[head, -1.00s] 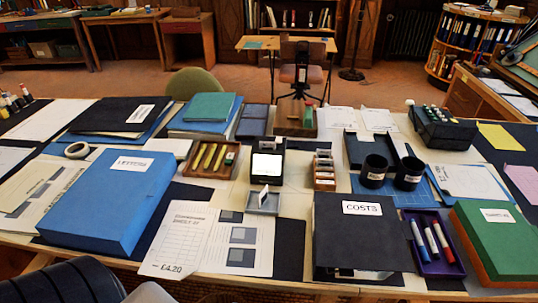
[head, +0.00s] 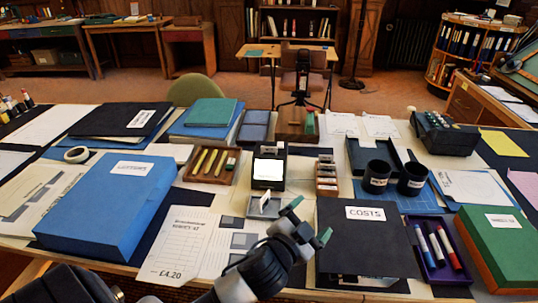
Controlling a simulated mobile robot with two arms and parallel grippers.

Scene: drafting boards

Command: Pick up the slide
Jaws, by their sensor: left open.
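A small whitish slide (head: 265,201) appears to stand upright in a small grey tray (head: 256,213) in the middle of the table. My left gripper (head: 308,221) is open and empty, with green-tipped fingers. In the picture it is just right of and nearer than the tray, apart from the slide. My right gripper is out of view.
A black viewer with a lit white screen (head: 268,170) stands behind the tray. A wooden box of small cards or slides (head: 327,188) is behind right. A black COSTS binder (head: 365,245) lies to the right, price sheets (head: 180,245) to the left.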

